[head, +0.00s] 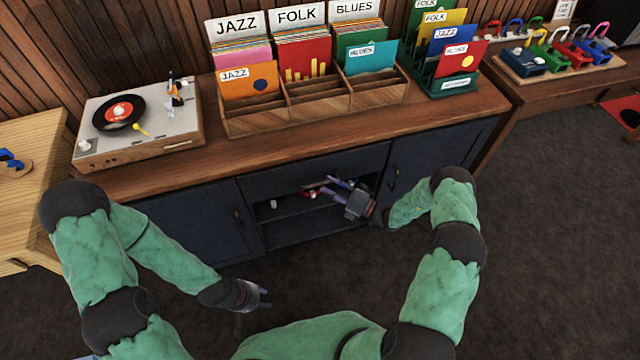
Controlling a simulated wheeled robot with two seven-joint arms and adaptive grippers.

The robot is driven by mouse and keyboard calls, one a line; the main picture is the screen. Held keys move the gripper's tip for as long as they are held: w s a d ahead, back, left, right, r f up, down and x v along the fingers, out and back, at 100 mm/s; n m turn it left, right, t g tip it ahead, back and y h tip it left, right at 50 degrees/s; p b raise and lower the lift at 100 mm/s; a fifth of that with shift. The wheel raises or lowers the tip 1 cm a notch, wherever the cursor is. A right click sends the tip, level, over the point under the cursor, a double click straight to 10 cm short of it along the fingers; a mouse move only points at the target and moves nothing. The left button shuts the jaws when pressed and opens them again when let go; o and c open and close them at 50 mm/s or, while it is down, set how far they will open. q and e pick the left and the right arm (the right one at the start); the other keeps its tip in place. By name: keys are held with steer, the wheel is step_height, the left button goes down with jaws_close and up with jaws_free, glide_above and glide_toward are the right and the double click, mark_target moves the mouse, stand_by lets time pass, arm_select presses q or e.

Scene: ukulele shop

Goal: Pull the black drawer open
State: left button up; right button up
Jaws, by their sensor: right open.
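The black drawer (300,174) is the wide dark front in the middle of the cabinet, just under the wooden top. It looks flush with the cabinet, and I cannot make out a handle on it. My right gripper (332,187) is open, with its fingers pointing left at the lower edge of the drawer front, before the open shelf below. I cannot tell whether it touches the drawer. My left gripper (264,298) is low over the floor, in front of the cabinet and apart from it. Its fingers look spread and empty.
The open shelf (285,235) under the drawer holds small items, partly hidden by my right gripper. Dark doors flank it. On the wooden top stand a turntable (180,125) and a wooden record rack (250,122). A side table (590,80) holds colourful capos.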

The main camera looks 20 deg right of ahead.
mark_target(320, 183)
steer(key=shift+b+x, duration=0.35)
steer(key=shift+x, duration=1.65)
jaws_close()
